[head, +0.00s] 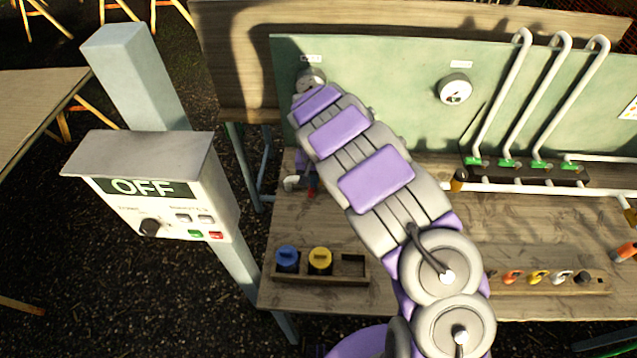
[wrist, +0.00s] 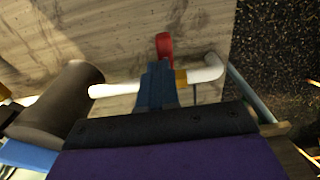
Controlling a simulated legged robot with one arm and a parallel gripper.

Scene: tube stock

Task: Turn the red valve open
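The red valve handle (wrist: 164,45) stands at the top middle of the wrist view, beside a white pipe (wrist: 205,75) with a brass-coloured collar (wrist: 181,78). My gripper (wrist: 158,66) shows as narrow dark blue fingers pointing at the handle, with the tips right at or just below it. I cannot tell whether they touch it or how far apart they are. In the head view my arm covers most of this spot. Only a small red part (head: 313,184) and a white pipe end (head: 290,183) show left of the arm, above the wooden bench.
A control box (head: 150,190) reading OFF stands on a post at left. A wooden holder (head: 330,277) with a blue and a yellow cap sits on the bench (head: 300,215). A gauge (head: 455,90) and white bent pipes (head: 545,95) are at the back right.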

